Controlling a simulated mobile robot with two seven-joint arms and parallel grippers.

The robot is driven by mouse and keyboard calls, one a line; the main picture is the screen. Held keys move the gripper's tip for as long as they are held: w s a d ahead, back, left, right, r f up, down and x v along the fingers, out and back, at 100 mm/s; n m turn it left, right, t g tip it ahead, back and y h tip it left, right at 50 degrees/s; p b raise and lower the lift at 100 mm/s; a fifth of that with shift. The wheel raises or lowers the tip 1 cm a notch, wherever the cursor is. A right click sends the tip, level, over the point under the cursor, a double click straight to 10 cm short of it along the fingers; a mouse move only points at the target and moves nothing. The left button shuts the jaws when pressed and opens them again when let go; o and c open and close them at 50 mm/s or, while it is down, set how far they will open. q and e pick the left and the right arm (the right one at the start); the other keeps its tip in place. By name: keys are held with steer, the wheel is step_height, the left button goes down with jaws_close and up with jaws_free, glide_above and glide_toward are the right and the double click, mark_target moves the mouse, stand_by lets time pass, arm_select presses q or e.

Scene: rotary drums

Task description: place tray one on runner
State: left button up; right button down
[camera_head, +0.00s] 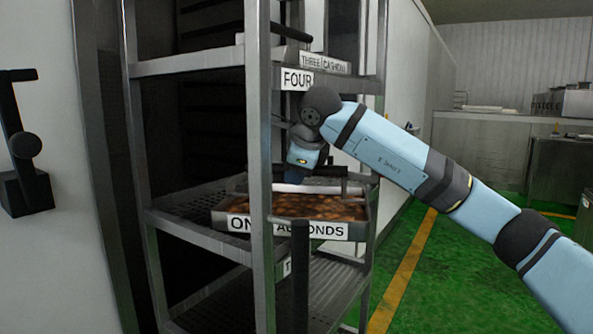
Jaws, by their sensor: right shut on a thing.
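Tray one (343,231), a metal tray labelled "ONE ALMONDS" and filled with brown almonds, is at a middle level of the metal rack (258,130). A rack post crosses in front of its label. My right gripper (318,187) reaches in from the right above the tray. It is shut at the tray's upper bar; the fingertips are partly hidden by my wrist and dark parts. I cannot tell whether the tray rests fully on the runner (195,232) or is slightly above it. My left gripper is out of view.
A tray labelled "THREE (CASHEW)" (325,63) sits higher, above a "FOUR" label (297,80). Another partly hidden label is below tray one. Rack posts stand close to my wrist. Green floor (440,270) lies open to the right; a counter (490,125) stands behind.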

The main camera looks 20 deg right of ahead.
steer(key=c, duration=0.9)
jaws_free()
steer(key=shift+s+r, duration=0.15)
steer(key=shift+r, duration=0.05)
arm_select(q)
steer(key=p, duration=0.2)
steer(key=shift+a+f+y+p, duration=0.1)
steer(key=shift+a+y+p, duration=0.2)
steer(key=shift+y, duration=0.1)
arm_select(e)
steer(key=s, duration=0.4)
steer(key=s+r, duration=0.1)
steer(key=s, duration=0.4)
steer(key=s+d+r, duration=0.1)
steer(key=s, duration=0.3)
steer(key=shift+s+d, duration=0.1)
steer(key=shift+s, duration=0.2)
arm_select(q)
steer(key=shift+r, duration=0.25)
